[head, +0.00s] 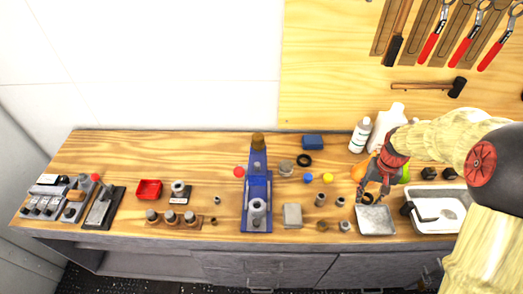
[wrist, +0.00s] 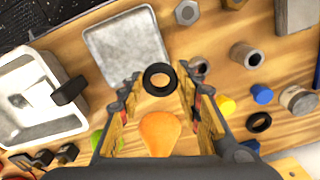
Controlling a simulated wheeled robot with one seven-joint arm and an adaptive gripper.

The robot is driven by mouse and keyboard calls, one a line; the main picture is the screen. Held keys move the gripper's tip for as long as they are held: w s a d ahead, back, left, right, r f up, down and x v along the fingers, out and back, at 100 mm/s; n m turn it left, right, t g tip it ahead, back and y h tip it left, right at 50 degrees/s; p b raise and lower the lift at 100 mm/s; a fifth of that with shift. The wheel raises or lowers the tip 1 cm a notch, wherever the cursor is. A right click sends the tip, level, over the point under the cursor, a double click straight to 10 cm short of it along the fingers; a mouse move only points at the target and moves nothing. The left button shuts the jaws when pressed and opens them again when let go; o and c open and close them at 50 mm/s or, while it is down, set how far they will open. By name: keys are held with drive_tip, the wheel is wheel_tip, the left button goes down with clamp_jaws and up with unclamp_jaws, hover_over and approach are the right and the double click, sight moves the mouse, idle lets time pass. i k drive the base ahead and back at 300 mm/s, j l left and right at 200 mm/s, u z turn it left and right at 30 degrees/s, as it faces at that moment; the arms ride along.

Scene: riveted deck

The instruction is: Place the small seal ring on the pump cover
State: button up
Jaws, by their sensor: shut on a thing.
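My gripper (wrist: 160,82) is shut on a small black seal ring (wrist: 160,77), which lies between its fingertips in the wrist view. In the head view my gripper (head: 371,196) is low over the right part of the bench, just behind a shallow grey metal tray (head: 376,222). The tray also shows beyond the ring in the wrist view (wrist: 122,45). A second black ring (head: 304,160) lies on the bench farther left. A flat grey square block (head: 292,216) lies left of the tray; I cannot tell for sure whether it is the pump cover.
A white bin (head: 438,213) stands right of the tray. Bottles (head: 360,135) and an orange object (wrist: 160,132) are behind my gripper. Small cylinders and caps, including a yellow one (head: 327,178), lie to the left. A blue press-like stand (head: 257,190) is at mid-bench.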

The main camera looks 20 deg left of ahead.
sight(97, 211)
drive_tip(key=k+j+u, duration=0.1)
drive_tip(key=j, duration=0.35)
drive_tip(key=k+j+u, duration=0.1)
drive_tip(key=j, duration=0.4)
drive_tip(key=k+j, duration=0.2)
drive_tip(key=j, duration=0.25)
drive_tip(key=k+j+u, duration=0.15)
drive_tip(key=j, duration=0.35)
drive_tip(key=j+u, duration=0.1)
drive_tip(key=j, duration=0.35)
